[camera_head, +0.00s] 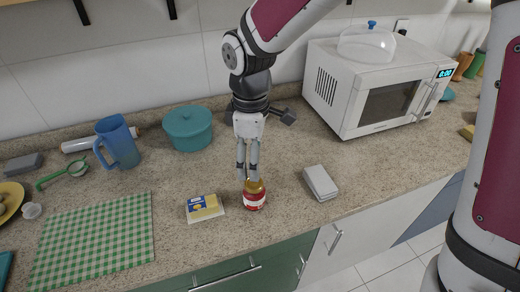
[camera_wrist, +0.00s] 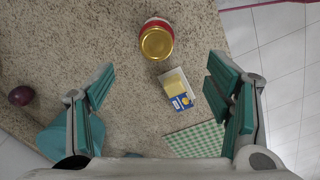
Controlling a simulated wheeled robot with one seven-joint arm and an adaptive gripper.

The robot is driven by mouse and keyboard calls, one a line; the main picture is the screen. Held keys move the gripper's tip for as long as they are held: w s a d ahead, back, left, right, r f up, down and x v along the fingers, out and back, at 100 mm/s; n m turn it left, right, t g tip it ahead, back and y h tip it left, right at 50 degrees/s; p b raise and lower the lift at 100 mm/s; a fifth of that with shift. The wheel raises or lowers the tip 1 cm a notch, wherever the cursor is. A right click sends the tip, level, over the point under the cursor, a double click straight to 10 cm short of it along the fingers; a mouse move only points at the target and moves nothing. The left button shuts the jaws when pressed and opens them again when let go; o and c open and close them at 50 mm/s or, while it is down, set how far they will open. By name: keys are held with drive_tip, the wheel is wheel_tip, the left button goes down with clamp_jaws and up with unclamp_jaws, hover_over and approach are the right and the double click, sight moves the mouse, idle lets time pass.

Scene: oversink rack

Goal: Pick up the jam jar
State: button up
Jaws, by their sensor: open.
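The jam jar (camera_head: 255,199), red with a white label and a gold lid, stands upright near the counter's front edge. My gripper (camera_head: 248,177) points down over the counter, its fingertips overlapping the jar's lid in the head view. In the wrist view the jar (camera_wrist: 157,42) shows at the top centre, gold lid toward the camera. There my gripper (camera_wrist: 163,76) is open and empty, its fingers wide apart, and the jar lies beyond the tips. I cannot tell whether a finger touches the lid.
A butter pack (camera_head: 203,208) lies close left of the jar, and a grey box (camera_head: 320,183) lies to its right. A green checked cloth (camera_head: 95,240), teal pot (camera_head: 188,128), blue jug (camera_head: 117,143) and microwave (camera_head: 375,85) stand farther off. A dark round fruit (camera_wrist: 21,95) shows in the wrist view.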

sight(253, 184)
drive_tip(key=shift+a+f, duration=0.1)
drive_tip(key=shift+f, duration=0.2)
wheel_tip(253, 184, down, 7)
drive_tip(key=shift+w, duration=0.1)
drive_tip(key=shift+w+d+f+p, duration=0.1)
drive_tip(key=shift+d+f+p, duration=0.05)
drive_tip(key=shift+f, duration=1.5)
drive_tip(key=shift+w+d+f+p, duration=0.1)
drive_tip(key=shift+f+p, duration=0.05)
drive_tip(key=shift+f, duration=1.45)
drive_tip(key=c, duration=1.5)
drive_tip(key=shift+r, duration=0.1)
